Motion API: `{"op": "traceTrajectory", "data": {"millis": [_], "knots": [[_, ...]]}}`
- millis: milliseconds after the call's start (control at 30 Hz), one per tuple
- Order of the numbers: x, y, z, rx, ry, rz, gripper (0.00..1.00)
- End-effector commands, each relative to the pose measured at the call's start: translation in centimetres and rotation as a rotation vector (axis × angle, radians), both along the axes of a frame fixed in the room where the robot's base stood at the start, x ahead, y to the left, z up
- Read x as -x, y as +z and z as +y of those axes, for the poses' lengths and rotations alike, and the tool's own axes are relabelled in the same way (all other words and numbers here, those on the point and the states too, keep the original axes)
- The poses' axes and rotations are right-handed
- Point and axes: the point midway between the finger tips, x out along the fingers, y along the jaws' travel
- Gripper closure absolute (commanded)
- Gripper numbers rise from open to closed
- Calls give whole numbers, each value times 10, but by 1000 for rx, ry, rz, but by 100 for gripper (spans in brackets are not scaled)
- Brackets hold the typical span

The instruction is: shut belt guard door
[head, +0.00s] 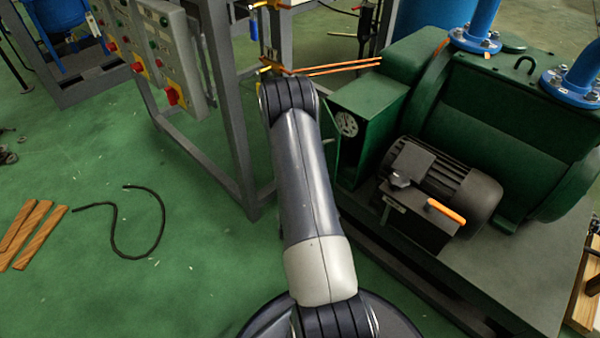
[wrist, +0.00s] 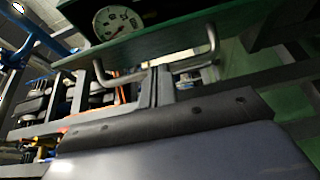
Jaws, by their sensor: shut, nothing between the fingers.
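The green belt guard housing (head: 372,108) with a round dial (head: 346,124) stands right of my arm in the head view. A thin green edge beside it looks like the door (head: 337,150), seen nearly edge-on and swung out from the housing. In the wrist view the green door panel (wrist: 165,42) crosses the top, with a grey bar handle (wrist: 214,45) below it. My gripper (wrist: 160,78) is shut and empty, its fingertips close to the handle bar. I cannot tell whether they touch. In the head view my arm hides the gripper.
A grey frame with a switch panel (head: 160,45) stands close left of my arm. A black motor (head: 440,185) with an orange-handled part (head: 446,212) sits right. A black cable (head: 160,220) and wooden strips (head: 30,232) lie on the floor at left, with clear floor around.

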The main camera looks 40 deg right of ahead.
Motion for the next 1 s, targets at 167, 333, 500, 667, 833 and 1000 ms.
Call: {"op": "traceTrajectory", "data": {"millis": [167,333,500,667,833,1000], "knots": [[20,-2,-26,2,-7,-2,100],[32,-2,-48,2,-5,-4,100],[39,-2,-67,3,-4,-3,100],[42,-1,-80,2,-2,-2,100],[43,0,-88,2,-1,-1,100],[44,0,-91,2,0,-1,100]]}}
